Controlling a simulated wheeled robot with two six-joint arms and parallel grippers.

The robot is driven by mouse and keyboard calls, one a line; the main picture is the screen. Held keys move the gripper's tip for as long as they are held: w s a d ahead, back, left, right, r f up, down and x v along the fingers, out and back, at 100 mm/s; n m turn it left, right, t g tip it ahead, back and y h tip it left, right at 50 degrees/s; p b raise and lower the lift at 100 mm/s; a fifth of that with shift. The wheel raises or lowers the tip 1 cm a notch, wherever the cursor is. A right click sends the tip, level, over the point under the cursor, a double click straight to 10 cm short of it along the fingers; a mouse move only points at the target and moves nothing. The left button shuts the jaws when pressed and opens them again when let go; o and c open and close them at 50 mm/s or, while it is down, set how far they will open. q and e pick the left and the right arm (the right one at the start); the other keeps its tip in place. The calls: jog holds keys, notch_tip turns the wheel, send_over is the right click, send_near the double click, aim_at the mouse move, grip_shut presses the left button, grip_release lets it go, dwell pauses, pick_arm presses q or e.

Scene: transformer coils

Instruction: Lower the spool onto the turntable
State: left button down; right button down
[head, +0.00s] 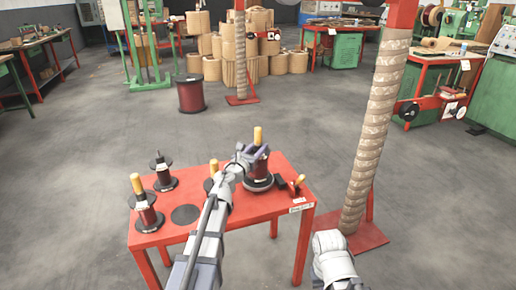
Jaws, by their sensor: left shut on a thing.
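My left gripper (250,158) is shut on a dark red spool (261,166) with a yellow-orange handle on top, at the right part of the red table. The spool is upright. A dark round base with a pale rim, which looks like the turntable (258,186), is directly under it. I cannot tell whether a small gap is left between them. The gripper and forearm hide the spool's left side. A pale link of my right arm shows at the bottom right; its gripper is not in view.
On the red table (240,210) stand a yellow-handled spool (147,214), a black-topped spool (163,178) and another partly behind my arm (213,168). A flat dark disc (185,214) lies bare. A red-handled tool (297,185) lies right. A wrapped column (373,140) stands beyond.

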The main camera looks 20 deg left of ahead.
pick_arm(q)
jog(key=shift+f+b, duration=0.65)
jog(key=shift+f, duration=0.05)
dwell(0.4)
jog(key=shift+c, duration=2.1)
grip_release()
jog(key=s+a, duration=0.1)
jog(key=s, duration=0.6)
jog(key=shift+s+a, duration=0.25)
jog(key=shift+s, duration=0.1)
